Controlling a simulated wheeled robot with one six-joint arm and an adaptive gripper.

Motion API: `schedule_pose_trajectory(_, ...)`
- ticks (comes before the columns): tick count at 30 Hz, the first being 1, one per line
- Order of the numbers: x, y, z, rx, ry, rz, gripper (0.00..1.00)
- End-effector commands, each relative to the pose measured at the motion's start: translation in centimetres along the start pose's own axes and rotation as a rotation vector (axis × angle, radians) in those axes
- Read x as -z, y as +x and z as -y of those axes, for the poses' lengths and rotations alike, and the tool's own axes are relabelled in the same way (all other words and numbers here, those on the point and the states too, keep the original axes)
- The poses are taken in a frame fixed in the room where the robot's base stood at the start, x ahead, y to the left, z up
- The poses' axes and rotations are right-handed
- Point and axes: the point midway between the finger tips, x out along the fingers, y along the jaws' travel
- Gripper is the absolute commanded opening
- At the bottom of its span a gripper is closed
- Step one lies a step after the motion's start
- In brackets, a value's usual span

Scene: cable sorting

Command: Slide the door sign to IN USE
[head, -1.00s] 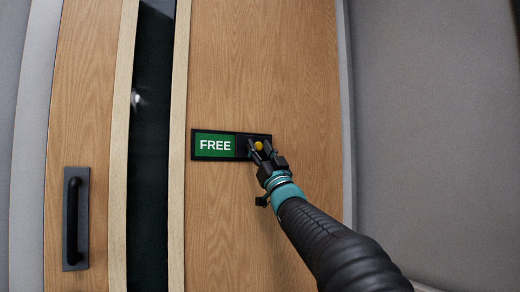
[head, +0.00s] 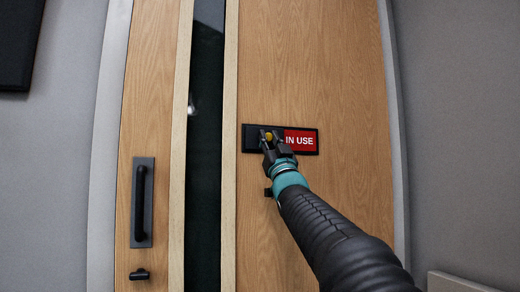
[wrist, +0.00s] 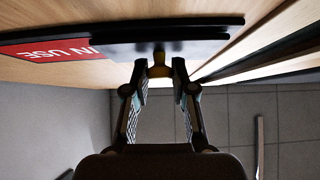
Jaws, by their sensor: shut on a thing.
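The door sign (head: 247,139) is a black frame on the wooden door. Its red IN USE panel (head: 301,141) shows at the right, and a black slider covers the left part. A yellow knob (head: 268,137) stands out from the slider. My gripper (head: 270,139) is at the sign's left part, shut on the yellow knob. In the wrist view the sign is upside down, with the red panel (wrist: 50,50) at left. The knob (wrist: 159,66) sits between the fingertips of my gripper (wrist: 159,72). No green panel shows.
A dark handle (head: 141,202) and a small black latch (head: 139,274) are on the door's left part. A dark glass strip (head: 206,150) runs beside the sign. Grey walls flank the door, and tiled floor (wrist: 285,120) shows in the wrist view.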

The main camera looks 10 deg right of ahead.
Motion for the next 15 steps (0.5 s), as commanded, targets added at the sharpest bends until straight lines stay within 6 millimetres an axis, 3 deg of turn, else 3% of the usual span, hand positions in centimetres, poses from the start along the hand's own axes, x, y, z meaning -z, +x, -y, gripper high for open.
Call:
schedule_pose_trajectory(11,0.2,-0.02,-0.09,-0.007,-0.01,0.0,0.0)
schedule_pose_trajectory(12,0.2,-0.02,-0.05,-0.007,-0.009,0.0,0.3)
schedule_pose_trajectory(15,0.2,-0.02,-0.06,-0.007,-0.009,0.0,0.5)
